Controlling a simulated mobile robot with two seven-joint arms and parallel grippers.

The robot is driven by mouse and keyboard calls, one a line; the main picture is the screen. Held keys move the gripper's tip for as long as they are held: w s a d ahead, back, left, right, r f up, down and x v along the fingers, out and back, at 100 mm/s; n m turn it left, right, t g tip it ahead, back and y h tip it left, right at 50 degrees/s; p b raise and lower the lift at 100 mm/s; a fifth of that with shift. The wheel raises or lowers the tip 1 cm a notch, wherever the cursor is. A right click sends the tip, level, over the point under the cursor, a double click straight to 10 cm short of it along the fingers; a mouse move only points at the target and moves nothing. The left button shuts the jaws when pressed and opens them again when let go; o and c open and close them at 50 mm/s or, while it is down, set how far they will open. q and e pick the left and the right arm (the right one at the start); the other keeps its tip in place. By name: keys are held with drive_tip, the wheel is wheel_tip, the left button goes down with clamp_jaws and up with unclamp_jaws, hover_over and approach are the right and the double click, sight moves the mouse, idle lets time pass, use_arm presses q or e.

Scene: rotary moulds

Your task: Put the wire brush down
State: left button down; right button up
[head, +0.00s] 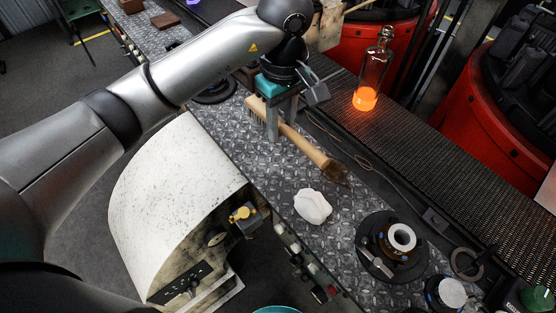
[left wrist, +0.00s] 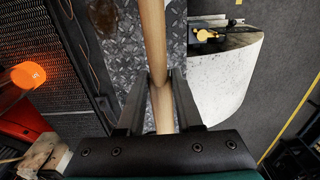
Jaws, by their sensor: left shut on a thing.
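The wire brush (head: 299,140) has a long light wooden handle and a bristled end at the upper left, beside the gripper. My left gripper (head: 272,128) points down over the grey tread-plate bench (head: 275,172) and is shut on the brush. In the left wrist view the wooden handle (left wrist: 153,40) runs upward from between the two fingers (left wrist: 158,95). I cannot tell whether the brush touches the bench. A dark bristle tuft (head: 336,172) shows at the lower right end of the handle; whether it belongs to another brush is unclear. My right gripper is not in view.
A glass bottle with a glowing orange base (head: 366,97) stands behind on the dark mesh belt (head: 420,125). A white lump (head: 312,206) and a round black fixture with a white ring (head: 401,238) occupy the bench's front right. A curved pale cover (head: 170,205) adjoins the bench.

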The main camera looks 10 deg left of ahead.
use_arm(q)
wheel_tip(320, 180, down, 12)
drive_tip(key=shift+r, duration=0.1)
idle(0.4)
drive_tip(key=shift+f+b, duration=0.6)
drive_tip(key=shift+b, duration=0.1)
drive_tip(key=c, duration=0.6)
unclamp_jaws()
drive_tip(key=shift+r, duration=0.1)
drive_tip(key=shift+r+p, duration=0.7)
drive_tip(key=shift+p, duration=0.1)
wheel_tip(320, 180, up, 12)
drive_tip(key=shift+s+f, duration=0.1)
drive_tip(key=shift+f, duration=0.1)
